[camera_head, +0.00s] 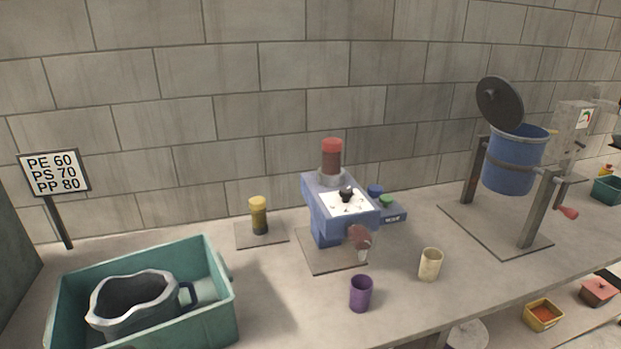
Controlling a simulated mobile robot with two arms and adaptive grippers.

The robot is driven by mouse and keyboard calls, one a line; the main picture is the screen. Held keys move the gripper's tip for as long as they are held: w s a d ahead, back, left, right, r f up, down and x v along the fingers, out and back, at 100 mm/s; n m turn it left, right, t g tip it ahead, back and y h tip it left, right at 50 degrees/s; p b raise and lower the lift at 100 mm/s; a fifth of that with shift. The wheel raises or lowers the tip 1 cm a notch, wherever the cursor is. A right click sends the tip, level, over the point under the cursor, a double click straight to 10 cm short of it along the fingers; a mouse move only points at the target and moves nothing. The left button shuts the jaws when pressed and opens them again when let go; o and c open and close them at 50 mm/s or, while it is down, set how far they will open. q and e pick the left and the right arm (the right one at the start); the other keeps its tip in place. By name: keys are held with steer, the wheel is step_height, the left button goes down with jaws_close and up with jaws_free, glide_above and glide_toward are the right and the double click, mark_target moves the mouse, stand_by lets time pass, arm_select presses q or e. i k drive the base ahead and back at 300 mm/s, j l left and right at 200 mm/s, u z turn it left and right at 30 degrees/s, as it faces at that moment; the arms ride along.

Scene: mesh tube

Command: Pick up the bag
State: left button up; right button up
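A dark, open-topped vessel with a wavy light grey rim (137,328) sits inside a teal crate (228,300) at the lower left. It has a dark handle on its right side. It may be the bag, but I cannot tell for certain. Its lower part is hidden by the crate wall. No other clear bag shows. Neither of my grippers is in view.
A purple cup (360,294) and a beige cup (430,265) stand on the bench before a blue machine (325,205). A yellow-topped post (258,215) stands behind. A blue drum (514,165) is at the right, a sign (54,173) at the left.

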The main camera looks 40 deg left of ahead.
mark_target(123, 307)
steer(key=u, duration=2.5)
